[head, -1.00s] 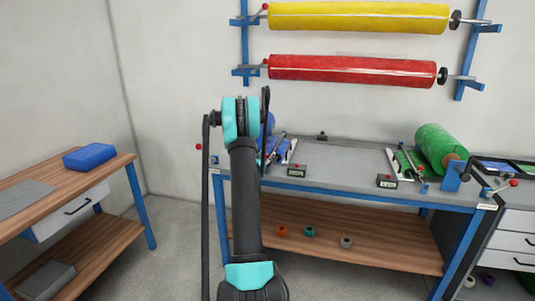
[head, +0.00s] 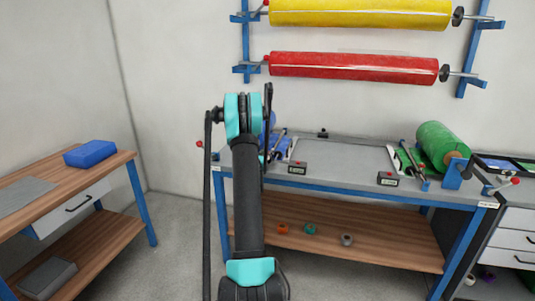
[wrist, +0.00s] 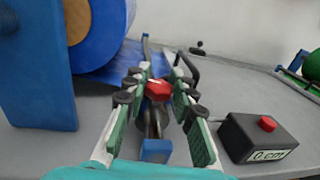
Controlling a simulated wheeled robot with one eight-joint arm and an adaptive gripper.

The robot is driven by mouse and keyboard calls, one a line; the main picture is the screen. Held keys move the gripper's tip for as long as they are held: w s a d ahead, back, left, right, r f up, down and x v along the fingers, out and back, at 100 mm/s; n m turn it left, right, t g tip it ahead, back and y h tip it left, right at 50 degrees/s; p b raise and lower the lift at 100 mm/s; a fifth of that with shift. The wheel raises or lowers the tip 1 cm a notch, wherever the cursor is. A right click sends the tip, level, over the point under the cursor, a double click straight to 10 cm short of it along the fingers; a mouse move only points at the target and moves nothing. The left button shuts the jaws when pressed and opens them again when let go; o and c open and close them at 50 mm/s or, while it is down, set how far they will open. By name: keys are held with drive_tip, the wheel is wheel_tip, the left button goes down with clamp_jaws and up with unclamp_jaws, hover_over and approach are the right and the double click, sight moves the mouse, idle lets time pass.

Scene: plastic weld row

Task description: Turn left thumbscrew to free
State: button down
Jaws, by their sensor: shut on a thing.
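A red faceted thumbscrew head (wrist: 158,90) sits at the middle of the wrist view, above a metal rod and a small blue block (wrist: 156,150). My gripper (wrist: 158,85) has its two green-and-white fingers on either side of the red head and is shut on it. A big blue film roll (wrist: 108,25) stands on a blue upright (wrist: 38,75) to the left of the fingers. In the head view my raised arm hides the gripper and the thumbscrew; only part of the blue roll's station shows beside the arm.
A black box with a red button and a display (wrist: 262,136) stands close to the right of the fingers. The grey bench (head: 340,160) holds a green roll (head: 440,142) at its right. A wooden side table (head: 110,168) stands at left. The bench middle is mostly clear.

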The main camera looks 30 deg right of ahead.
drive_tip(key=shift+t, duration=0.3)
drive_tip(key=n+t+y, duration=0.2)
drive_tip(key=n+y, duration=0.1)
drive_tip(key=n+t+y, duration=0.2)
drive_tip(key=t+y, duration=0.1)
drive_tip(key=shift+s+d+n+y, duration=0.1)
drive_tip(key=shift+d+n+y, duration=0.05)
drive_tip(key=shift+n+y, duration=0.25)
drive_tip(key=n+t+y, duration=0.1)
drive_tip(key=n+y, duration=0.2)
drive_tip(key=y, duration=0.1)
drive_tip(key=n+t+y, duration=0.1)
drive_tip(key=n+y, duration=0.2)
drive_tip(key=y, duration=0.2)
drive_tip(key=shift+n+y, duration=0.3)
drive_tip(key=shift+y, duration=0.2)
drive_tip(key=c, duration=1.2)
unclamp_jaws()
drive_tip(key=s, duration=1.1)
drive_tip(key=shift+s+d, duration=0.4)
drive_tip(key=shift+d, duration=0.05)
